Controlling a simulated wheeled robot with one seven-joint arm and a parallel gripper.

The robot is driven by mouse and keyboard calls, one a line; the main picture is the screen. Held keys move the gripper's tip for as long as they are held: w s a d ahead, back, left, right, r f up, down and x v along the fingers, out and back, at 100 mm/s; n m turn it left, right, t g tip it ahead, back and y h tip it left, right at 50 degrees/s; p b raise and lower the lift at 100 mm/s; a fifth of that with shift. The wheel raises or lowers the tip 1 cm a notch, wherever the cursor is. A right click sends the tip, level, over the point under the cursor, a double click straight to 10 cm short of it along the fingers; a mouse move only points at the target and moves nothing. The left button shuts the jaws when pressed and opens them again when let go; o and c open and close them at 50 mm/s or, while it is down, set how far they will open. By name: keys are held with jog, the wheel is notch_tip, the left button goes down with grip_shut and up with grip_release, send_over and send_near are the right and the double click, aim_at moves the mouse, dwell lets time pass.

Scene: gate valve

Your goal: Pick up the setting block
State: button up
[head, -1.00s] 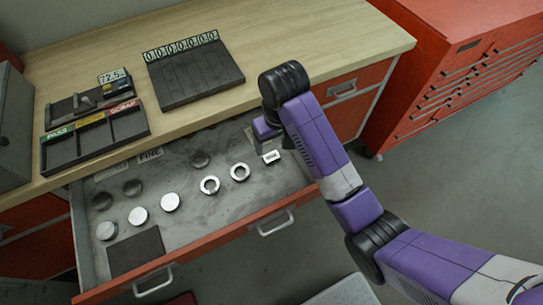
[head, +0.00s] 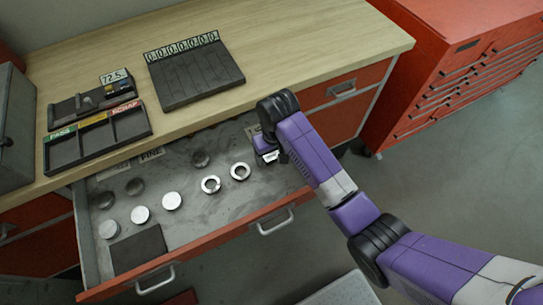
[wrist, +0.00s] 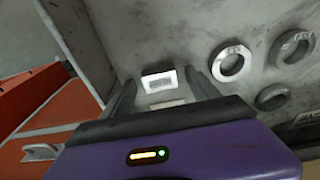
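The setting block appears to be the small bright rectangular block with a dark-edged face (wrist: 159,80), lying on the grey drawer floor. In the head view the block (head: 271,156) is partly hidden by my gripper (head: 265,147). In the wrist view my gripper (wrist: 160,76) is open, with the block in the gap between its two dark fingers. Clear floor shows on both sides of the block, so neither finger appears to touch it. A second pale patch (wrist: 168,103) lies just nearer my palm; I cannot tell what it is.
The open drawer (head: 215,232) also holds two slotted rings (head: 240,171), several round discs (head: 171,201) and a dark mat (head: 139,250). The drawer side wall (wrist: 85,35) is close on the left in the wrist view. A sorting tray (head: 98,137) and slotted rack (head: 194,73) stand on the bench.

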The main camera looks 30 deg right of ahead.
grip_shut()
jog(key=shift+r, duration=0.1)
notch_tip(320, 180, up, 15)
jog(key=p, duration=0.3)
notch_tip(320, 180, up, 5)
send_over(272, 157)
jog(key=shift+w+p, duration=0.1)
jog(key=shift+p, duration=0.35)
